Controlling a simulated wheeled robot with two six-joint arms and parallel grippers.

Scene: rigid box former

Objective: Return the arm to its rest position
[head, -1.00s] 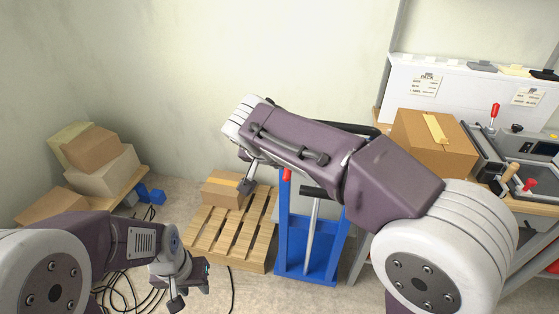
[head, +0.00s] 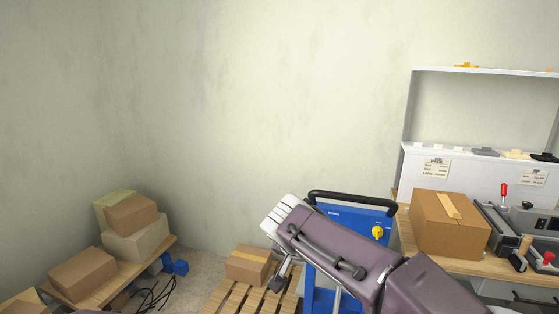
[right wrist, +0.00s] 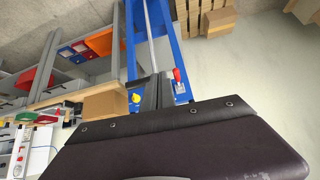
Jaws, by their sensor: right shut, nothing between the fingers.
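My right arm (head: 335,253) reaches in from the bottom right of the head view, its white-ringed wrist pointing left. My right gripper (head: 281,270) hangs below that wrist, small and partly hidden; it is shut with nothing held. It appears in front of the pallet area, beside a small carton in the picture. In the right wrist view, a dark purple part of my arm fills the bottom. My left gripper is out of view.
A blue frame with a black handle (head: 350,197) stands behind my right arm. A carton (head: 247,264) sits on a wooden pallet (head: 240,299). A bench at right holds a taped carton (head: 446,232) and equipment. Several boxes (head: 135,238) are stacked at left.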

